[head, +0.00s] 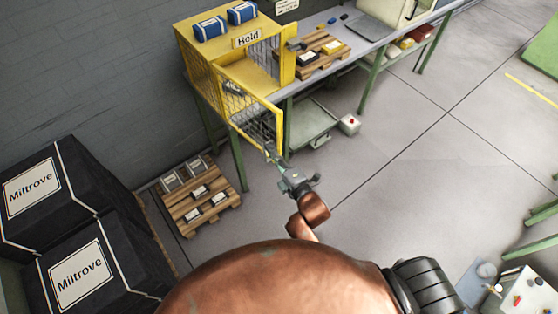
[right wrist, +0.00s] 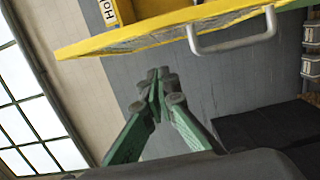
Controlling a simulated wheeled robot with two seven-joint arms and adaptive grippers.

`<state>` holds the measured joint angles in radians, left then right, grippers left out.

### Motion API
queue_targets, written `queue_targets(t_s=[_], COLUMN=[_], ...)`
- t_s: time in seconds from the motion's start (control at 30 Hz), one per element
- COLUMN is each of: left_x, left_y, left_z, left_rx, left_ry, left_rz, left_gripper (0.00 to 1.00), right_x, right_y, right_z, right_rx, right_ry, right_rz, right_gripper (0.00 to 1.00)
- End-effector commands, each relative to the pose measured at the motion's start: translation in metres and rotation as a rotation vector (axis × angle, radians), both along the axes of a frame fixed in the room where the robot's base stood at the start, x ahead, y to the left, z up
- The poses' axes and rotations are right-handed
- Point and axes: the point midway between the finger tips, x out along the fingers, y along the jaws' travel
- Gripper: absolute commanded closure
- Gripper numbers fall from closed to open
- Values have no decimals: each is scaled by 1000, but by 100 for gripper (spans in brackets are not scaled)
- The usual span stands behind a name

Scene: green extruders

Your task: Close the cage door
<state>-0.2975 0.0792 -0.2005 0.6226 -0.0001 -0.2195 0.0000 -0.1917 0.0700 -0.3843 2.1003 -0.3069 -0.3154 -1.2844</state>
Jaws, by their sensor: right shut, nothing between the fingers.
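The yellow cage (head: 212,50) with a "Hold" sign stands on the left end of the workbench. Its yellow-framed mesh door (head: 250,118) is open, swung out past the bench's front edge. In the right wrist view the door (right wrist: 130,38) crosses the top of the picture, with a grey bar handle (right wrist: 235,45) on it. My right gripper (head: 272,158) is just below the door's lower outer corner. Its green fingers (right wrist: 158,98) are shut and empty, apart from the handle in the wrist view. My left gripper is not in view.
Two blue boxes (head: 226,20) sit on the cage. A pallet with small boxes (head: 320,50) is beside it on the bench (head: 345,60). Another loaded pallet (head: 228,187) lies on the floor, and big black Miltrove crates (head: 110,225) stand at left. The floor at right is largely clear.

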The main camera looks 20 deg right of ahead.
Motion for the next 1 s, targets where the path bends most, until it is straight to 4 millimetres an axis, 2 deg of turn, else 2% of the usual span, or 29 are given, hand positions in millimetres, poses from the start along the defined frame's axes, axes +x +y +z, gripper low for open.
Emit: queue_targets(t_s=[0.03, 0.23, 0.77, 1.0], left_x=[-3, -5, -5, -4], left_y=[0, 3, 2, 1], left_z=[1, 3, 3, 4], left_rx=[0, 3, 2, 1], left_ry=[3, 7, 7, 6], left_rz=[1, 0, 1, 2], left_gripper=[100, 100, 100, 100], right_x=[3, 12, 15, 32], right_y=[-12, -31, -37, -48], right_z=[0, -1, -1, 0], right_rx=[-8, -5, -4, -9], right_ry=[-1, 1, 0, 0], right_rz=[-3, -2, -1, 21], right_gripper=[100, 100, 100, 100])
